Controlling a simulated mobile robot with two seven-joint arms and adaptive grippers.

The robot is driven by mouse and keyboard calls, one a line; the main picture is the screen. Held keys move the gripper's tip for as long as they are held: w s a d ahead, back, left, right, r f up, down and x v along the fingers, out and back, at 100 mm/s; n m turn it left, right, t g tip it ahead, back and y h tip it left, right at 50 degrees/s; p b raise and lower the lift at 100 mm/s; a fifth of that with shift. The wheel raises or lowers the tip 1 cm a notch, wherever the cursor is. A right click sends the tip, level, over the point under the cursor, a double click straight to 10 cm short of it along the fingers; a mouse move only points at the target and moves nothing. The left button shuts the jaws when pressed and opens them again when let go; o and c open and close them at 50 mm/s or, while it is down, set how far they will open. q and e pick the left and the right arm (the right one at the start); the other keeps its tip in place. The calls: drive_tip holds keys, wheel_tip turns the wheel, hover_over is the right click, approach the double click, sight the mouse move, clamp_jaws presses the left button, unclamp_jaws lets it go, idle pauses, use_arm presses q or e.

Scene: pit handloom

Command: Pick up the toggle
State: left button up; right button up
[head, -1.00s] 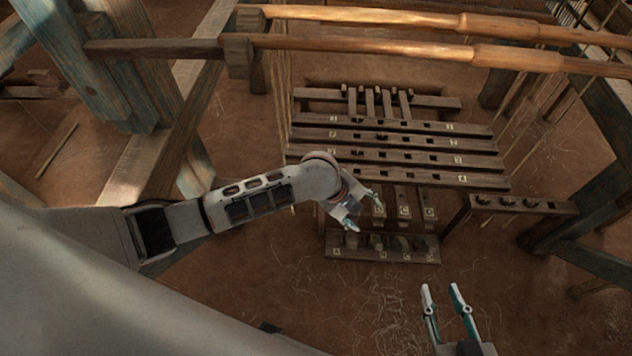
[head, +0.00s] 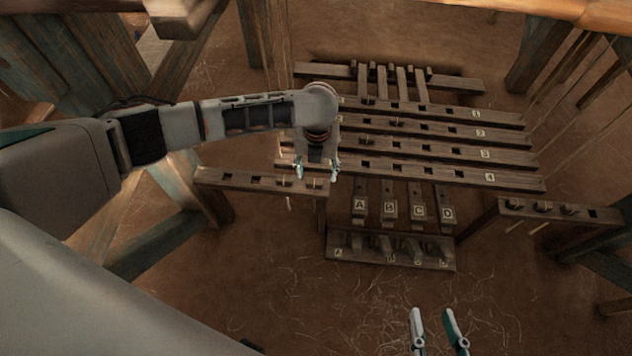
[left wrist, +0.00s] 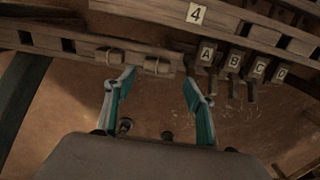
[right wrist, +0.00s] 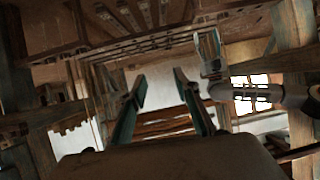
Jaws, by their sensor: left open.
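Two small wooden toggles sit in slots of the left rack (head: 245,181): one nearer its right end (head: 317,184) and one to the left of it (head: 284,183). The left wrist view shows the right-hand toggle (left wrist: 158,66) and the other toggle (left wrist: 110,57). My left gripper (head: 317,173) is open and empty over the rack's right end. In the left wrist view its fingertips (left wrist: 159,76) stand on either side of the right-hand toggle; I cannot tell the height gap. My right gripper (head: 432,314) is open and empty over the floor at the front.
Several numbered slotted bars (head: 430,150) lie just beyond and right of my left gripper. Treadle-like pieces lettered A to D (head: 389,208) stand above a slotted block (head: 340,254). A right rack (head: 560,211) also holds pegs.

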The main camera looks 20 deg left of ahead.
sight(314, 181)
use_arm(q)
drive_tip(key=shift+a+f, duration=0.1)
drive_tip(key=shift+f, duration=0.4)
drive_tip(key=f, duration=0.1)
drive_tip(key=f+b, duration=0.2)
drive_tip(key=f, duration=0.1)
drive_tip(key=shift+s+a, duration=0.25)
drive_tip(key=shift+a, duration=0.05)
drive_tip(key=shift+w+f, duration=0.1)
drive_tip(key=shift+f, duration=0.2)
drive_tip(key=shift+w, duration=0.15)
drive_tip(key=shift+w+r, duration=0.1)
drive_tip(key=shift+r, duration=0.2)
drive_tip(key=c, duration=1)
use_arm(e)
drive_tip(key=a, duration=0.1)
drive_tip(key=a+m, duration=0.2)
drive_tip(key=shift+s+y, duration=0.25)
drive_tip(key=shift+y, duration=0.15)
